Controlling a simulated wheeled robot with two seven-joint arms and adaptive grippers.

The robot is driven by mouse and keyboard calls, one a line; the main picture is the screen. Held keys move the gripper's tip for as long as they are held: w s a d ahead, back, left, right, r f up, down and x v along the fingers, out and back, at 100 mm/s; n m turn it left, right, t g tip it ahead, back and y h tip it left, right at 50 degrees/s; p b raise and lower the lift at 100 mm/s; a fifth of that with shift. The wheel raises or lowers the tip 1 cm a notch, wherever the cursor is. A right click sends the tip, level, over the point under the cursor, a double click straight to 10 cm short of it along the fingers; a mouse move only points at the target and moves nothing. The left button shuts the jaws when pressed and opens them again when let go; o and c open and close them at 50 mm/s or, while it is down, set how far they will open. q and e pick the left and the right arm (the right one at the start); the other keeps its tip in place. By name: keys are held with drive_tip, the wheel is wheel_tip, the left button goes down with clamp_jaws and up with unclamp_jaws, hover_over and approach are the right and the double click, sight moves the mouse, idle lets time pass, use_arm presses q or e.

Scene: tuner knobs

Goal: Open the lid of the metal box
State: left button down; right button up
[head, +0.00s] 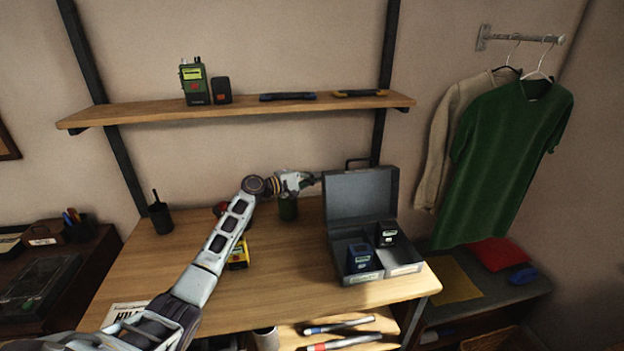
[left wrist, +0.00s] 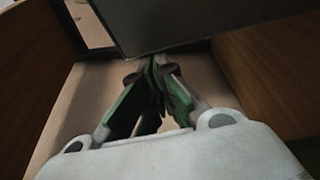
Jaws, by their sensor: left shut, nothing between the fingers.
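The grey metal box (head: 376,272) stands at the right side of the wooden desk. Its lid (head: 360,196) is up, standing steeply at the back of the box, so the inside shows. A dark handle shows at the lid's top edge. My left gripper (head: 317,179) is shut and empty at the upper left edge of the lid. In the left wrist view the closed fingers (left wrist: 157,66) point at a dark flat panel (left wrist: 190,24), which looks like the lid. I cannot tell whether they touch. My right gripper is not in view.
The box holds a blue device (head: 359,258) and a black device (head: 386,233). A shelf (head: 250,108) hangs above. The desk's front middle is clear.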

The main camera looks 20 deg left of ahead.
sight(324, 177)
use_arm(q)
drive_tip(key=shift+s+d+r+m+t+h+b, duration=0.15)
drive_tip(key=shift+s+d+r+m+b, duration=0.3)
drive_tip(key=shift+s+b, duration=0.2)
drive_tip(key=shift+s+d+r+m+t+h+b, duration=0.1)
drive_tip(key=shift+s+d+r+m+t+b, duration=0.1)
drive_tip(key=shift+s+d+r+m+b, duration=0.25)
drive_tip(key=shift+s+d+r+m+t+h+b, duration=0.15)
drive_tip(key=shift+s+d+r+m+b, duration=0.15)
drive_tip(key=shift+s+m+b, duration=0.35)
drive_tip(key=shift+s+d+b, duration=0.2)
drive_tip(key=shift+s+b, duration=0.1)
drive_tip(key=shift+b, duration=0.05)
drive_tip(key=shift+s+d+r+m+b, duration=0.3)
drive_tip(key=shift+s+m+b, duration=0.05)
drive_tip(key=shift+s+b, duration=0.05)
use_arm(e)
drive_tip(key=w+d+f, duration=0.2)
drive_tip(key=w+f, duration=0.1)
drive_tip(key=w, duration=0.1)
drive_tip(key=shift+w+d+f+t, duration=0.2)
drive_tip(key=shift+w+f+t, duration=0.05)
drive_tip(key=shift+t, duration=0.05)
use_arm(q)
drive_tip(key=shift+s, duration=0.1)
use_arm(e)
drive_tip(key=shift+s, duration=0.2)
